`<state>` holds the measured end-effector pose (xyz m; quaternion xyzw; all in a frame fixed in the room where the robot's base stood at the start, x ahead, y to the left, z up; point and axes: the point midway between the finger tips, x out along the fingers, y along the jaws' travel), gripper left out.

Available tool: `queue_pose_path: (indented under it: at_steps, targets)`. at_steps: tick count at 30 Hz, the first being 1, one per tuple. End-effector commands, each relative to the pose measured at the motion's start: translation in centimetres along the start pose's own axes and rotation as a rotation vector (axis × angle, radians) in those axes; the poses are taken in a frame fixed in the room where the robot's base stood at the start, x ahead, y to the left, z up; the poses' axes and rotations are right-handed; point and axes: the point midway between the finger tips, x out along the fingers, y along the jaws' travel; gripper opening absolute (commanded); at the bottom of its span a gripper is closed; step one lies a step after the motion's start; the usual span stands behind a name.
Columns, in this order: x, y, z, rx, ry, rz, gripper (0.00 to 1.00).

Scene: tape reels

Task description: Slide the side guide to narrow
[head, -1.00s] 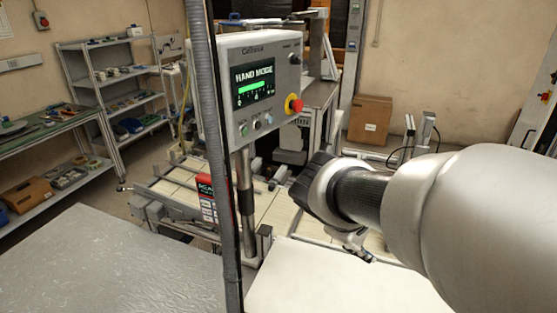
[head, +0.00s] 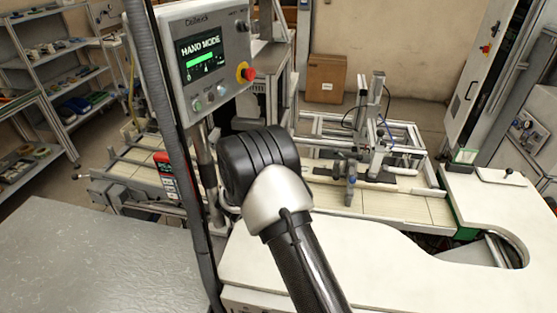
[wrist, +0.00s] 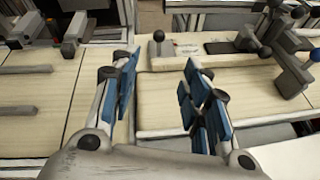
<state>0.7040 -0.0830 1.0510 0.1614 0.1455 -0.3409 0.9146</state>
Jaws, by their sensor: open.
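My gripper (wrist: 160,66) is open and empty in the wrist view, its blue-padded fingers spread above the pale conveyor belt (wrist: 205,92). A small post with a black ball knob (wrist: 158,47) stands beyond the fingertips, apart from them. To the right of the fingers, grey guide hardware with dark knobs (wrist: 287,72) stands on the belt. I cannot tell for sure which piece is the side guide. In the head view, a grey upright bracket (head: 351,183) stands at the belt's near side. My wrist hides the gripper in that view.
A control panel (head: 205,55) reading HAND MODE stands at the left on a post. A white tabletop (head: 380,260) with a curved cut-out lies in front of the conveyor. A metal frame (head: 400,150) rises over the belt. A cardboard box (head: 326,79) is behind.

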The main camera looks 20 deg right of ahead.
Motion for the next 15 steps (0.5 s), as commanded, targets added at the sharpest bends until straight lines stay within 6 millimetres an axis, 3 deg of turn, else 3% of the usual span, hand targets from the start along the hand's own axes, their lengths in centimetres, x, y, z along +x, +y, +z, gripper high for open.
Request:
queue_pose_path:
  at_steps: [5,15]
  targets:
    - [1.5,0.1,-0.3,-0.008,0.000,0.005,0.42]
    - [8.6,-0.1,-0.3,-0.005,-0.001,0.002,0.42]
